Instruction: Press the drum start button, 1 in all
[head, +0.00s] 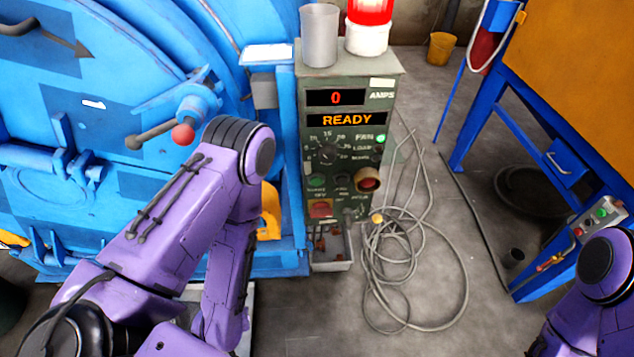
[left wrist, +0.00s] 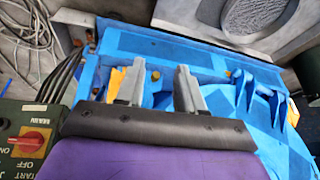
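The green-grey control panel (head: 345,139) stands just right of the blue drum machine (head: 90,110) in the head view. Its displays read 0 and READY. A small green button (head: 316,182) sits at the lower left of its face, above a red main switch (head: 320,208). A larger red button (head: 368,182) sits to the right. In the left wrist view the red main switch (left wrist: 30,141) is at the left edge, with START lettering below. My left gripper (left wrist: 160,68) has its fingers apart and empty, over blue machine parts. The head view hides it. My right gripper is out of view.
A grey cup (head: 319,36) and a red beacon (head: 369,14) stand on the panel top. Coiled cable (head: 415,285) lies on the floor right of the panel. A lever with a red knob (head: 183,134) juts from the drum machine. A blue-framed orange machine (head: 580,60) is at right.

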